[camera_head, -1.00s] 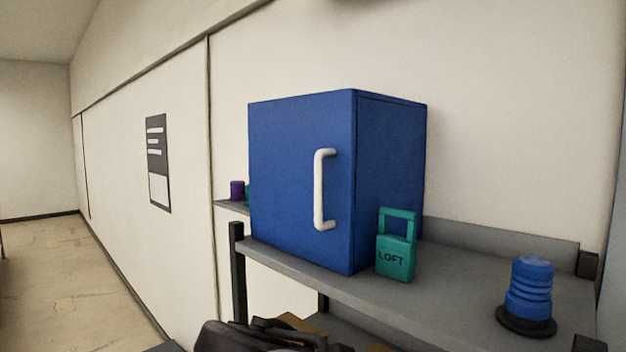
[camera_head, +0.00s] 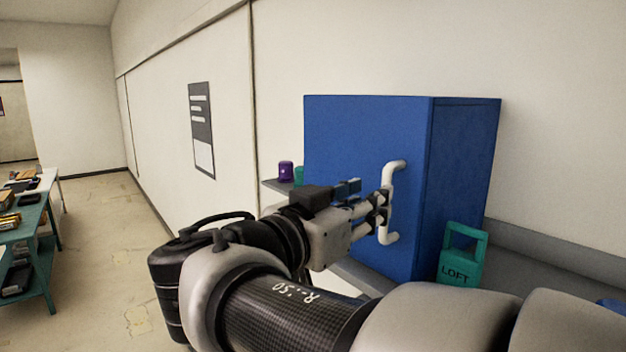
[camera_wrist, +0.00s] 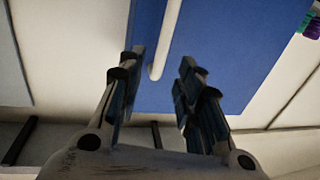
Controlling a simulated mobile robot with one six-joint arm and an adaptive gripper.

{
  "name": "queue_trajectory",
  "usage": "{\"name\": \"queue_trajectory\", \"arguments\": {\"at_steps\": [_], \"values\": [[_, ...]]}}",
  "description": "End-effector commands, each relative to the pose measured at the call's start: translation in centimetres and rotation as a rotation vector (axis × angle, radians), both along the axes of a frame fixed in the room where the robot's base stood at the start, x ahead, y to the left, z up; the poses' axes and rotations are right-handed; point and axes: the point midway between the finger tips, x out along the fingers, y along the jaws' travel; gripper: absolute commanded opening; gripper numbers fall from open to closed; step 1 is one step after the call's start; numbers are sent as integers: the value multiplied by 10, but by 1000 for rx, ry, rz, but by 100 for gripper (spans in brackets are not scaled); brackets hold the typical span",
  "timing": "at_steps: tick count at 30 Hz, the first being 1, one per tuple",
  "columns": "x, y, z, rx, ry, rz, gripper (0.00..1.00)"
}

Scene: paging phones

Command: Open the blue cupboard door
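The blue cupboard (camera_head: 465,150) stands on a grey shelf against the wall. Its blue door (camera_head: 365,130) is the broad front face and looks shut. A white upright bar handle (camera_head: 392,176) is near the door's right edge. My gripper (camera_head: 376,208) is at the handle's middle, with its fingers reaching toward it from the left. In the wrist view, my gripper (camera_wrist: 161,62) is open. The white handle (camera_wrist: 165,40) runs down into the gap between the fingertips, nearer the left finger, and neither finger is clearly closed on it. The blue door (camera_wrist: 225,45) lies behind.
A teal table (camera_head: 38,236) with goods stands far left. The floor (camera_head: 105,225) between is clear.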

Motion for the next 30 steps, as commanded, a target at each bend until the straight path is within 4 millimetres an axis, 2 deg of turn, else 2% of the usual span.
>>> {"name": "queue_trajectory", "arguments": {"at_steps": [1,6,12,23,30], "values": [[8,-10,2,-1,2,-7,33],[32,-32,1,-1,4,-5,33],[49,-46,0,-1,2,-2,33],[54,-50,-1,1,2,0,33],[53,-49,-1,1,2,0,18]]}}
